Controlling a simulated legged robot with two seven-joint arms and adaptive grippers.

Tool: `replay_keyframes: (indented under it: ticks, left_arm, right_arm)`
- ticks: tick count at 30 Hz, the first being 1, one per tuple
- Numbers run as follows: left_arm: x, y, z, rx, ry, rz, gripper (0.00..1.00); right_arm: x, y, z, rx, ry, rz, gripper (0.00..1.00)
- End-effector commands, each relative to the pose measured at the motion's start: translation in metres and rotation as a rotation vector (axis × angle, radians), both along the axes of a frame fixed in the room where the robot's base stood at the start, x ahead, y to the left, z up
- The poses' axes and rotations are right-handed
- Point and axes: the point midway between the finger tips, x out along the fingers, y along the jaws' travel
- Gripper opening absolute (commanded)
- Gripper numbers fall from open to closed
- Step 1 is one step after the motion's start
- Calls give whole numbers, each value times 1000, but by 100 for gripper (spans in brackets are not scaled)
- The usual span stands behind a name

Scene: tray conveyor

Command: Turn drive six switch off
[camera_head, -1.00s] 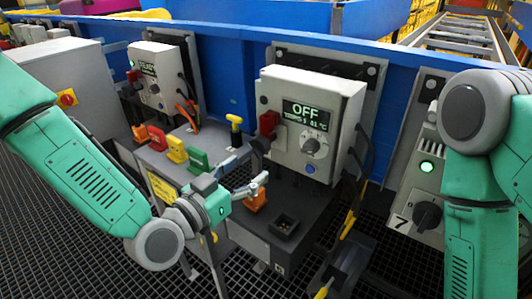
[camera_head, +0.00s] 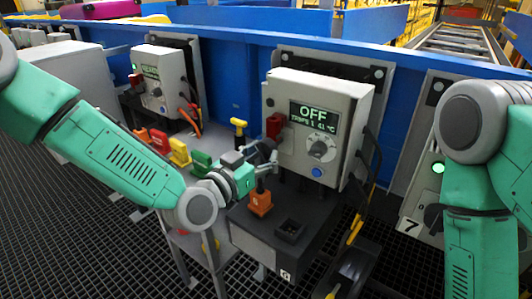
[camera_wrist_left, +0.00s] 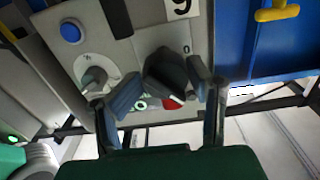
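The drive six box (camera_head: 345,107) is grey, with a display (camera_head: 313,115) reading OFF, a grey dial (camera_head: 319,149) and a blue button (camera_head: 317,172). Its red switch (camera_head: 274,124) is on the left side of the front. My left gripper (camera_head: 266,156) is just below the red switch. In the left wrist view its fingers (camera_wrist_left: 166,88) are spread apart, with a dark part (camera_wrist_left: 165,72) and a bit of red (camera_wrist_left: 173,103) visible between them. I cannot tell whether they touch. My right arm is at the right edge; its gripper is out of view.
An orange tag (camera_head: 260,203) stands on the dark base below the left gripper. Green (camera_head: 201,162), yellow (camera_head: 179,153) and red tags stand to the left. A yellow-topped post (camera_head: 238,125) is close behind the gripper. Another drive box (camera_head: 158,82) is farther left.

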Motion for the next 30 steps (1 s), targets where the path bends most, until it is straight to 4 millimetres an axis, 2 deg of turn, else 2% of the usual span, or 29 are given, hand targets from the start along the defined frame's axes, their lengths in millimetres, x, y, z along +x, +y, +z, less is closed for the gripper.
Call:
replay_keyframes:
  ticks: [4, 30]
  left_arm:
    - [3, 2, -1, 3, 2, 12, 8]
    - [5, 0, 0, -17, 15, 15, 9]
  right_arm:
    - [0, 1, 0, 1, 0, 2, 40]
    - [0, 1, 1, 1, 0, 2, 40]
